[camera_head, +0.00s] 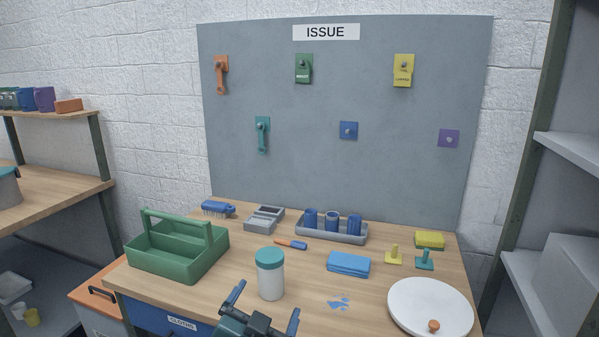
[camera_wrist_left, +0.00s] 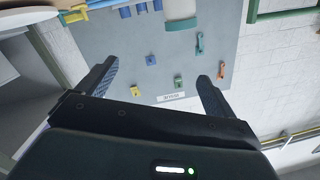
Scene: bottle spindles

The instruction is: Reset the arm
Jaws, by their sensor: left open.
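My left gripper (camera_head: 262,308) shows at the bottom middle of the head view, in front of the table's near edge. Its two fingers are spread apart with nothing between them. In the left wrist view the open fingers (camera_wrist_left: 158,84) frame the grey board, which appears upside down. A white jar with a teal lid (camera_head: 270,274) stands upright on the table just beyond the gripper. A blue spill (camera_head: 340,303) lies to the gripper's right. My right gripper is not in view.
The wooden table (camera_head: 225,290) holds a green caddy (camera_head: 175,258), a grey tray with blue cups (camera_head: 331,233), a blue cloth (camera_head: 348,264), two small pegs, a yellow sponge (camera_head: 429,240) and a white round lid (camera_head: 430,307). The ISSUE board (camera_head: 345,85) stands behind. Shelves flank both sides.

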